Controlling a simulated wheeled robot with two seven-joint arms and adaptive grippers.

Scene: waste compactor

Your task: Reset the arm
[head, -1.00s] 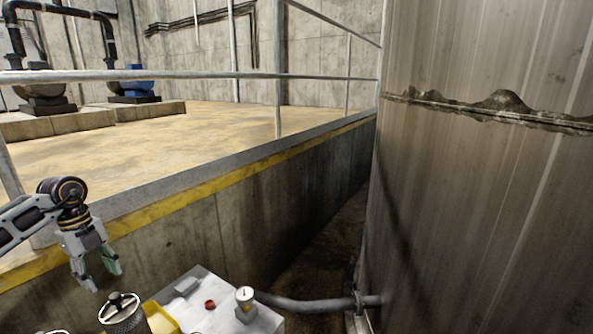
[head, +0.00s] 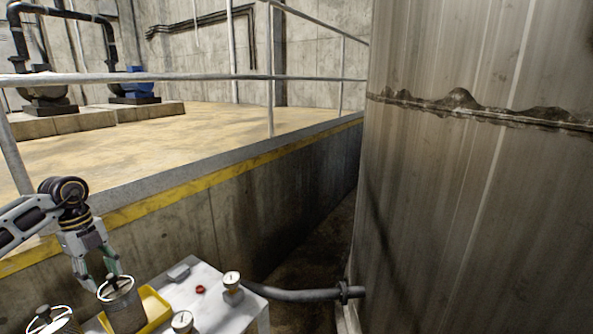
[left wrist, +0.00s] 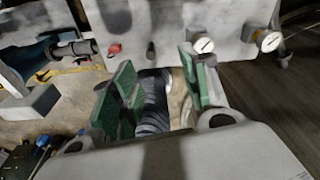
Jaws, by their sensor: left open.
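My left gripper (head: 98,279) is at the lower left of the head view, pointing down, with its green-padded fingers apart. It is just above or behind the canister with a ring handle (head: 124,306); whether they touch I cannot tell. In the left wrist view the green fingers (left wrist: 158,95) stand open, and a ribbed grey round part (left wrist: 153,105) shows between and beyond them. I see nothing clearly held. My right gripper is not in view.
A grey panel (head: 215,312) carries a red button (head: 200,289) and gauges (head: 232,279). A yellow tray (head: 156,306) sits beside the canister. A second ring-handled canister (head: 50,322) is at lower left. A raised platform with a railing (head: 200,77) lies behind; a large tank (head: 470,200) fills the right.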

